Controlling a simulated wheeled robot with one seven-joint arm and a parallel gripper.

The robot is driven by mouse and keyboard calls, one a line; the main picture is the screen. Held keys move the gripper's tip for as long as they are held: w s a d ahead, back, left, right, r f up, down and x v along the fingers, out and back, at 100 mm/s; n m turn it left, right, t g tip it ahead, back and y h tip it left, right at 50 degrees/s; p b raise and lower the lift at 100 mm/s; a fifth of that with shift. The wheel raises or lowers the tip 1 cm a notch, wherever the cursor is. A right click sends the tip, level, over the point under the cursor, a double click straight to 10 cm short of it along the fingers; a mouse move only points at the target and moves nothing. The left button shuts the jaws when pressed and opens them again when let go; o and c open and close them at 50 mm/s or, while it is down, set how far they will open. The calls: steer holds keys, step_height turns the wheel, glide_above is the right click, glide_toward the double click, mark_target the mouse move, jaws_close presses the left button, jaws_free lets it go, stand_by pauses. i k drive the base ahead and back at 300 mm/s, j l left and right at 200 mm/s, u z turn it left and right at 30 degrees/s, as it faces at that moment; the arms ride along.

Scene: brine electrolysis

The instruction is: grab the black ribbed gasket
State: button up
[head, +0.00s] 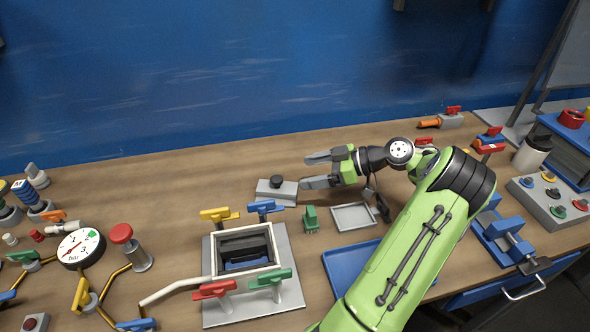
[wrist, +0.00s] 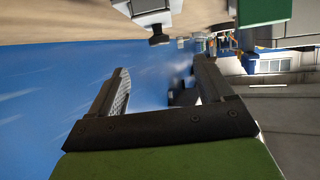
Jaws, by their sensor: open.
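I cannot pick out a black ribbed gasket for certain. Black pieces (head: 244,243) sit inside a pale-rimmed open box on a grey base plate (head: 290,296) in the head view, too small to show ribs. My gripper (head: 318,171) is open and empty, above the back of the bench, pointing left. It is up and to the right of that box, apart from it. In the wrist view the two fingers of my gripper (wrist: 162,80) are spread, with nothing held between them.
A grey block with a black knob (head: 276,184) stands just left of my gripper. A green block (head: 311,219), a shallow grey tray (head: 354,216) and a blue tray (head: 345,262) are nearby. Coloured valves and a gauge (head: 81,248) crowd the left. The back strip is mostly clear.

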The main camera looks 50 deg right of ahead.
mark_target(252, 247)
steer(key=k+j, duration=0.25)
steer(key=j, duration=0.15)
steer(key=k+j, duration=0.25)
steer(key=j, duration=0.15)
steer(key=k+j, duration=0.55)
steer(key=j, duration=0.25)
